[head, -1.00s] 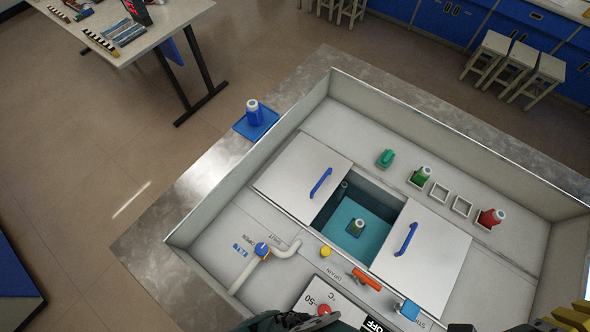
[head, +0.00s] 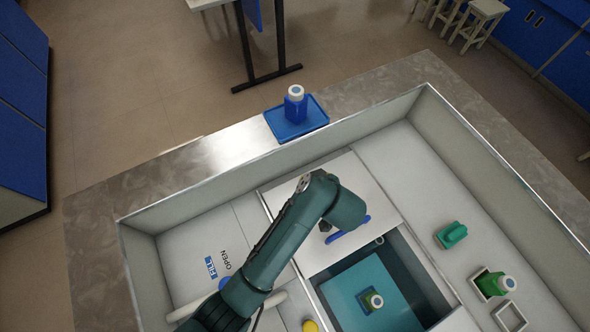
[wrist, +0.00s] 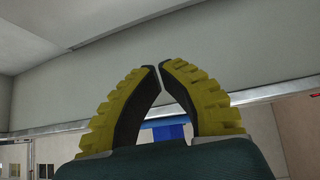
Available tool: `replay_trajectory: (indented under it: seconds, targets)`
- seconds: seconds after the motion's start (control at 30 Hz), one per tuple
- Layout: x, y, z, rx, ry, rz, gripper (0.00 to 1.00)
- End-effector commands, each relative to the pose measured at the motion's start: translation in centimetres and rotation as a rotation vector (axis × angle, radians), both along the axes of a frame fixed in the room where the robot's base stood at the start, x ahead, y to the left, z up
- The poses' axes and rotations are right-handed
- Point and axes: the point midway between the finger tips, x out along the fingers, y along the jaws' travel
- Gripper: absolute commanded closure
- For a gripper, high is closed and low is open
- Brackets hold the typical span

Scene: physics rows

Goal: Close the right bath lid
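The left lid (head: 375,187), white with a blue handle (head: 350,235), lies left of the opening. Only what appears to be a corner of the right lid (head: 457,321) shows at the bottom edge of the head view; its handle is out of view. My arm reaches over the left lid and hides part of it. My gripper (wrist: 160,65) has yellow, ribbed fingers with tips almost touching and nothing held between them. The gripper is hidden in the head view.
A blue bottle (head: 296,103) stands on a blue tray (head: 313,112) on the bench outside the basin wall. The raised basin wall (head: 500,190) surrounds the work area.

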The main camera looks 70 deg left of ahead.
Motion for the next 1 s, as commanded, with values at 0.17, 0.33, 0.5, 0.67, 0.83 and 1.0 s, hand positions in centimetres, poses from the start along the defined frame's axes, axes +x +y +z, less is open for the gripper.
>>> replay_trajectory:
  seconds: [0.17, 0.33, 0.5, 0.67, 0.83, 1.0]
  targets:
    - [-4.9, 2.9, -7.0, -0.023, 0.031, 0.114, 1.0]
    - [-5.5, 3.8, -7.4, -0.024, 0.032, 0.131, 1.0]
    - [-5.8, 5.6, -9.8, -0.025, 0.034, 0.131, 1.0]
    - [-6.0, 7.7, -12.3, -0.025, 0.031, 0.129, 1.0]
    - [-6.2, 9.1, -14.1, -0.024, 0.031, 0.127, 1.0]
    - [-6.2, 9.6, -14.6, -0.024, 0.03, 0.125, 1.0]
